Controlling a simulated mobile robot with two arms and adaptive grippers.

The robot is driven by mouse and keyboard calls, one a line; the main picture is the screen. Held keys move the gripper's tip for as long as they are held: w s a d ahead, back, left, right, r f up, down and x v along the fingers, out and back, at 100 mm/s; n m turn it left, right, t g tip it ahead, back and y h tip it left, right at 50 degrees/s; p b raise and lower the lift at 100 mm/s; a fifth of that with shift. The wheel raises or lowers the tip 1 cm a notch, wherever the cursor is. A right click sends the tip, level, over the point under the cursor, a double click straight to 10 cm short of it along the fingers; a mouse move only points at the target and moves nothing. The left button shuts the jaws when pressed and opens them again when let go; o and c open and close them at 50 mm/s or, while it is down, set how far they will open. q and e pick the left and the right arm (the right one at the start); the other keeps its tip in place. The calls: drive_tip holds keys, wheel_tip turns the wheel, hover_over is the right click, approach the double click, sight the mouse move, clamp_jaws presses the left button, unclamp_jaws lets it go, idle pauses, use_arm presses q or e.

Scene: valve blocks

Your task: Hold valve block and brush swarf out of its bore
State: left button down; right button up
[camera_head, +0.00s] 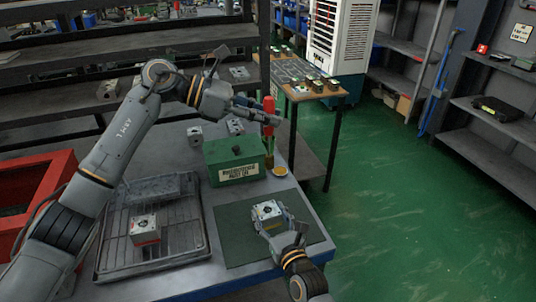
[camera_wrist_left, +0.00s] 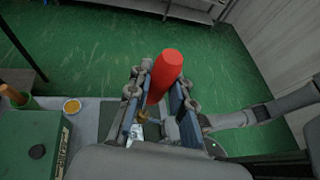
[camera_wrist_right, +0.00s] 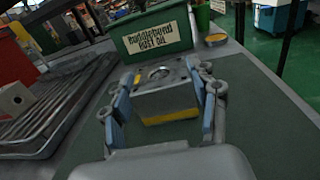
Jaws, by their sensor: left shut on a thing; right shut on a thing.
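A grey valve block (camera_head: 267,211) with a bore in its top sits on the dark green mat (camera_head: 240,238). My right gripper (camera_head: 276,226) is shut on it; in the right wrist view the fingers lie along both sides of the block (camera_wrist_right: 165,98), which has a yellow band on its near face. My left gripper (camera_head: 262,113) is shut on the red handle of a brush (camera_head: 268,104), raised above the bench at the back right. In the left wrist view the red handle (camera_wrist_left: 165,72) stands between the fingers. Its bristle end is small and partly hidden.
A green box (camera_head: 225,165) with a label stands behind the mat, beside a small yellow-topped dish (camera_head: 280,171). Another block (camera_head: 144,231) with a red band sits on the wire tray (camera_head: 187,240) at left. A red bin (camera_head: 30,185) is far left.

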use_arm(q)
wheel_tip(320, 180, down, 7)
drive_tip(key=n+t, duration=0.3)
drive_tip(key=t, duration=0.1)
drive_tip(key=shift+d+f+n+y, duration=0.15)
drive_tip(key=shift+n+y, duration=0.25)
drive_tip(key=shift+s+a+f+n+t+y, duration=0.1)
drive_tip(key=shift+f+n+t+y, duration=0.2)
drive_tip(key=shift+f, duration=0.7)
drive_tip(key=shift+w+a+f+n+t+y, duration=0.15)
drive_tip(key=shift+f+n+t, duration=0.25)
drive_tip(key=shift+f, duration=0.55)
drive_tip(key=shift+s+a+f+n+t+y, duration=0.15)
drive_tip(key=shift+f+n+t+y, duration=0.2)
drive_tip(key=shift+f, duration=0.65)
drive_tip(key=shift+d+f, duration=0.15)
drive_tip(key=shift+f, duration=2)
drive_tip(key=shift+r, duration=1.25)
drive_tip(key=shift+f, duration=0.1)
drive_tip(key=shift+f, duration=1.1)
